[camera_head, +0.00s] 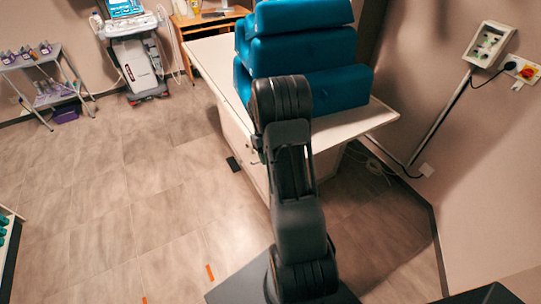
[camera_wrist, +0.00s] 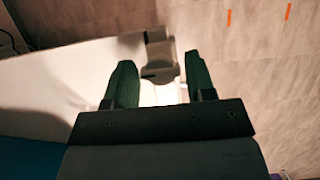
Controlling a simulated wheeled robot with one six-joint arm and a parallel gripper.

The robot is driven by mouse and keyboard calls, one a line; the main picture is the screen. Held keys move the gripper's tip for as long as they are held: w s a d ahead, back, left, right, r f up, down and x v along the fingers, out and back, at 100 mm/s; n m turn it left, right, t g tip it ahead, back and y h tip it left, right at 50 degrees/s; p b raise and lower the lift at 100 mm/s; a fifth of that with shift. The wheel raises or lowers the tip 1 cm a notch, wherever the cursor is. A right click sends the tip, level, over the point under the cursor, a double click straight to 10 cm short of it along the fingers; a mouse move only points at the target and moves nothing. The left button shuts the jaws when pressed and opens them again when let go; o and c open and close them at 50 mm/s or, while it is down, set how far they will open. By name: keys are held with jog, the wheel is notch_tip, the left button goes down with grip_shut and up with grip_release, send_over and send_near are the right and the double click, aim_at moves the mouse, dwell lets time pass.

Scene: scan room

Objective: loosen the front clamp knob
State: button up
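A pale grey clamp knob (camera_wrist: 159,72) shows in the wrist view at the edge of the white table (camera_wrist: 50,85), with a narrower part above it in the picture. It lies between and slightly beyond the two dark fingers of my gripper (camera_wrist: 161,60). The table (camera_head: 210,62) also shows there, carrying blue cushions (camera_head: 325,88).
A wall box (camera_head: 489,44) and cable are on the right. A wheeled machine (camera_head: 138,62), a trolley (camera_head: 42,68) and a wooden desk (camera_head: 207,20) stand at the back.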

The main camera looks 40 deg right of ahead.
jog(key=o, duration=0.3)
jog(key=b+v, duration=0.1)
jog(key=v, duration=1.2)
jog(key=shift+r, duration=0.45)
jog(key=shift+w, duration=0.1)
